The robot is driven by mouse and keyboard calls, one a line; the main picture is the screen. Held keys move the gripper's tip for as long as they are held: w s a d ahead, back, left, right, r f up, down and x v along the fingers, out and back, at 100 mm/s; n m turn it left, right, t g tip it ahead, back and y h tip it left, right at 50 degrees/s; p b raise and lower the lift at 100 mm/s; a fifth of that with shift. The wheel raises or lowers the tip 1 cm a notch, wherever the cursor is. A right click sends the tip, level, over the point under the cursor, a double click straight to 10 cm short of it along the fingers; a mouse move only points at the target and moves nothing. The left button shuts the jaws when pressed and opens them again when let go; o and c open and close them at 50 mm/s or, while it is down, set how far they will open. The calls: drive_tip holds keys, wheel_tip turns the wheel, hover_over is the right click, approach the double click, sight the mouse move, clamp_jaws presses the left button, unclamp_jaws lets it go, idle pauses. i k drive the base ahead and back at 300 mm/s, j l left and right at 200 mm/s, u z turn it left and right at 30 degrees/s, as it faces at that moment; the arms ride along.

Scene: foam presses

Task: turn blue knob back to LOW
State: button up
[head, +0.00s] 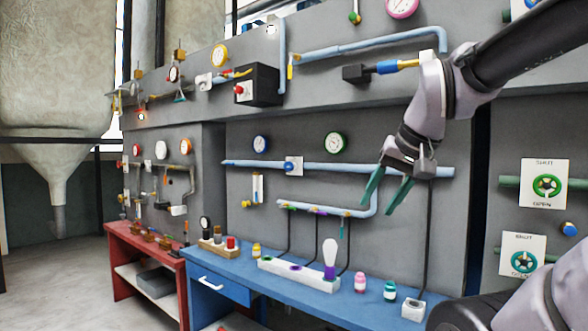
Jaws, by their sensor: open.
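A blue knob (290,166) sits on a small white plate fixed to the light-blue pipe on the grey wall panel. It is small in the head view, so I cannot read its markings or tell which way it points. My gripper (379,208) is to the right of the knob and a little lower in the picture. Its two green fingers are apart, point downward and hold nothing. They appear in front of the panel and are clear of the knob in the picture.
A blue bench (262,283) stands below, bearing a white block (318,279) with a bulb-shaped item and several small bottles. A pipe (345,211) with downward hoses runs under the knob. Two gauges (335,143) hang above. Green and teal handwheels (547,187) are at right.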

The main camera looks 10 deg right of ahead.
sight(288, 165)
drive_tip(key=l+u, duration=0.25)
drive_tip(key=l, duration=0.6)
drive_tip(key=l+u, duration=0.25)
drive_tip(key=l, duration=0.6)
drive_tip(key=j, duration=1.25)
drive_tip(key=i+j+z, duration=0.1)
drive_tip(key=i+j, duration=0.5)
drive_tip(key=i+l, duration=0.2)
drive_tip(key=i, duration=0.15)
drive_tip(key=i+l, duration=0.2)
drive_tip(key=i, duration=0.15)
